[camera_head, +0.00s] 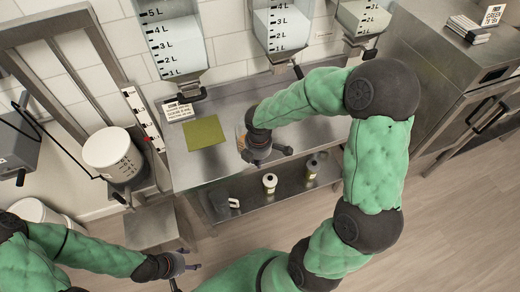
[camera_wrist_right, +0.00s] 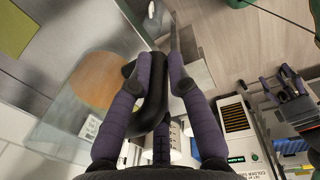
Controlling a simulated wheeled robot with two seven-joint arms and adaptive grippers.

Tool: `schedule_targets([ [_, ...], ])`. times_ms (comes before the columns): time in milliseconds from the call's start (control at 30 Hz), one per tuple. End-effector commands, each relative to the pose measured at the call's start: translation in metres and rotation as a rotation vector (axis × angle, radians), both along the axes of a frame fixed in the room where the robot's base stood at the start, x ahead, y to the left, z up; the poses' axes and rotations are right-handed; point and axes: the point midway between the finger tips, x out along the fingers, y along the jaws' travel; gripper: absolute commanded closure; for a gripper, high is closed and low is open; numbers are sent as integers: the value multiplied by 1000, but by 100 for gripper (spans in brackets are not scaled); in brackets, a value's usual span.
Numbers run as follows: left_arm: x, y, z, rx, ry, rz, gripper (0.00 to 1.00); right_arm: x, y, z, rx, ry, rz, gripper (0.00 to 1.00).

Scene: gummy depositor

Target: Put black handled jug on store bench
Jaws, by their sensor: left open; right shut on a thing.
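The black handled jug shows in the head view as a small amber patch (camera_head: 241,138), mostly hidden behind my right gripper (camera_head: 258,152). In the right wrist view my right gripper (camera_wrist_right: 160,70) is shut on the jug's black handle (camera_wrist_right: 157,92). The jug's clear body, with a round amber area (camera_wrist_right: 100,80), lies to the left of the fingers. The jug is over the steel bench (camera_head: 225,102); I cannot tell whether it touches the top. My left gripper (camera_head: 180,270) is open and empty at the lower left, away from the bench.
A green mat (camera_head: 205,133) and a small sign (camera_head: 179,110) are on the bench, left of the jug. Graduated hoppers (camera_head: 172,45) hang above the back. Bottles (camera_head: 270,182) stand on the lower shelf. A white bucket (camera_head: 112,155) is at the left, a steel cabinet (camera_head: 450,75) at the right.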

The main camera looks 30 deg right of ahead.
Motion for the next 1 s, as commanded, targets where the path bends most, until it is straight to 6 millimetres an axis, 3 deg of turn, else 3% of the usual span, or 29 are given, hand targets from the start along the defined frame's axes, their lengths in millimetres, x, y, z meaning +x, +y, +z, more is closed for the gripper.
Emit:
schedule_targets([
  [133, 0, 0, 0, 0, -1, 0, 35, 26, -17, -13, 0, -1, -3, 100],
  [400, 0, 0, -5, 0, -1, 0, 35, 56, -37, -55, 0, -1, -2, 100],
  [767, 0, 0, -7, 0, -1, 0, 35, 70, -46, -74, 0, -2, -1, 100],
  [1000, 0, 0, -12, 0, -1, 0, 35, 70, -46, -104, 1, -2, -1, 100],
])
